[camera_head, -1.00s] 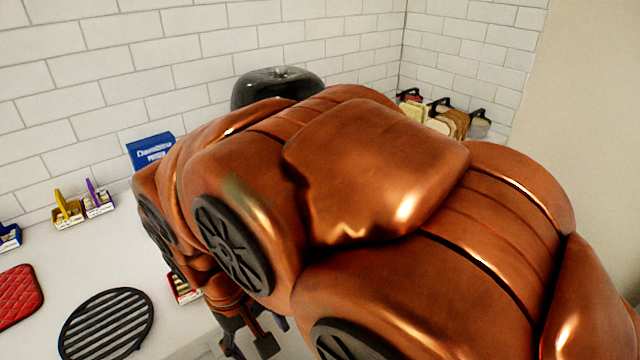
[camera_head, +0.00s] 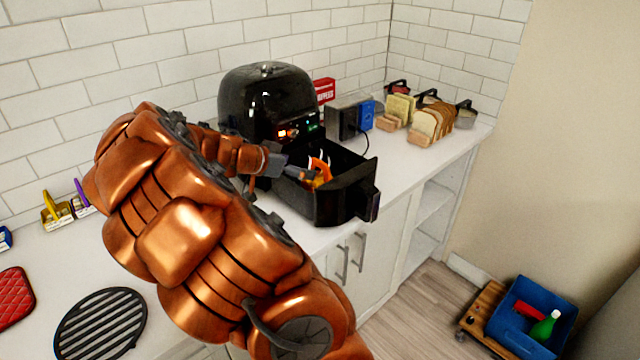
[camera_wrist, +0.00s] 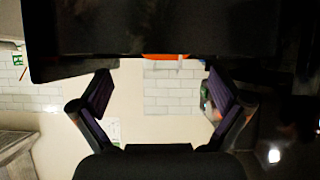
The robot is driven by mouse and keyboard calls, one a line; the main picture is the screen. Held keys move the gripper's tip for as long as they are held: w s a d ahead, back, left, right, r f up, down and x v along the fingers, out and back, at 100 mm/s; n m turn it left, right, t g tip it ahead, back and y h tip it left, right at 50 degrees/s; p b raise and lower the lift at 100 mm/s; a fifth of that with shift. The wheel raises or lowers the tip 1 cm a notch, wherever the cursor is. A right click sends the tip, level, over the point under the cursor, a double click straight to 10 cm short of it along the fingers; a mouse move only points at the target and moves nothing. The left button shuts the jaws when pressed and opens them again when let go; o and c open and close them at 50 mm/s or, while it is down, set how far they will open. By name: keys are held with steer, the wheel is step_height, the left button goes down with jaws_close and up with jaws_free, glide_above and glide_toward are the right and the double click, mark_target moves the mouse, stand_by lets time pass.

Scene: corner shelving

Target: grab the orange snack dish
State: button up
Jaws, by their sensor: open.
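An orange item (camera_head: 321,168), which I take to be the snack dish, shows as a curved piece inside the pulled-out black air fryer drawer (camera_head: 325,208). The drawer walls and my gripper hide part of it. My gripper (camera_head: 298,173) is over the drawer, just left of the orange piece. In the wrist view my gripper (camera_wrist: 160,95) has its fingers spread apart with nothing between them. A thin orange strip (camera_wrist: 167,57) shows beyond the fingertips, at the edge of a large dark shape. I cannot tell whether a finger touches the dish.
The black air fryer body (camera_head: 265,100) stands behind the drawer. A toaster (camera_head: 345,115) and bread slices in a rack (camera_head: 430,122) are to its right. A black round grill (camera_head: 100,322) lies at the front left. A blue bin (camera_head: 530,310) is on the floor.

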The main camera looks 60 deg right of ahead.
mark_target(317, 182)
steer(key=p+x, duration=0.1)
steer(key=x, duration=0.1)
steer(key=p+x, duration=0.1)
steer(key=x, duration=0.2)
steer(key=p+x, duration=0.1)
steer(key=x, duration=0.2)
steer(key=shift+w+d+r, duration=0.15)
steer(key=shift+w, duration=0.2)
steer(key=shift+d+f+p, duration=0.4)
steer(key=shift+d+f, duration=0.05)
steer(key=shift+d, duration=0.1)
steer(key=c, duration=1.6)
